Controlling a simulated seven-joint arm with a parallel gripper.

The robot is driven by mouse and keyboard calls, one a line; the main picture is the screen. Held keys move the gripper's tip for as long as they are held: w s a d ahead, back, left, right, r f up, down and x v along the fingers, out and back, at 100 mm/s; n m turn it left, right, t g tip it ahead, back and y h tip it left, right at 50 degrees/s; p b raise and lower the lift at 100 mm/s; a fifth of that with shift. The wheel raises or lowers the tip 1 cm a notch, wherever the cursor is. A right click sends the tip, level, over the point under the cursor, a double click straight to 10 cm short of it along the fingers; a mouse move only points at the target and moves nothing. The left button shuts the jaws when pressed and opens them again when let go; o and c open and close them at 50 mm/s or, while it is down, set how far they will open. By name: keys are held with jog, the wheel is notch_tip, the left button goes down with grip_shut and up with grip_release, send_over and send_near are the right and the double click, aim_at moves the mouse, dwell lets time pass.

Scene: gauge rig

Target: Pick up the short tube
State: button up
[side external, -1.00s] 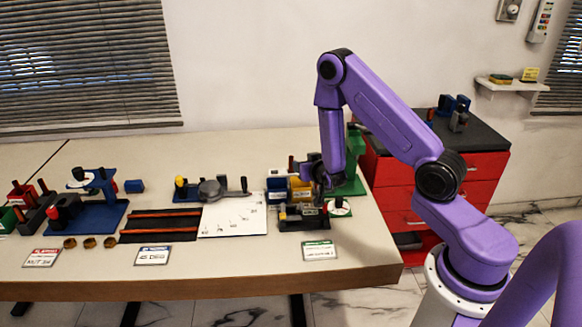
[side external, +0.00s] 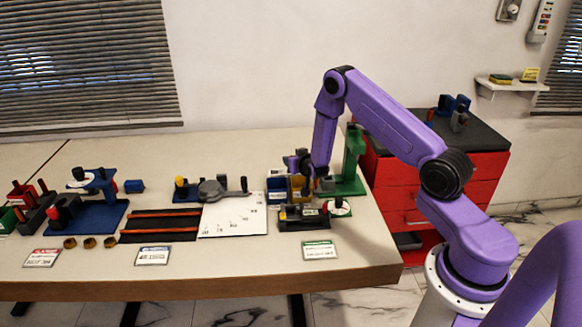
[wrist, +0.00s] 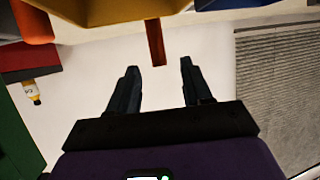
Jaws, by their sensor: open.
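A reddish-brown tube (wrist: 155,42) shows in the wrist view, sticking out from the yellow bin (wrist: 105,8). I cannot tell whether it is the short tube. My gripper (wrist: 158,63) is open, with one finger on either side of the tube's line. The tube's end is close to the fingertips, with a visible gap on both sides. In the side view my gripper is beside the blue bin (side external: 276,190) and the yellow bin (side external: 296,188), partly hidden by my arm. The tube is not clear there.
A green stand (side external: 352,160) rises right of the bins. A black fixture (side external: 302,222) sits in front of them. A white board (side external: 234,220) lies to the left. A red drawer cabinet (side external: 480,180) stands beyond the table's right edge.

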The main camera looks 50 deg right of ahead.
jog(key=shift+x, duration=1.35)
grip_shut()
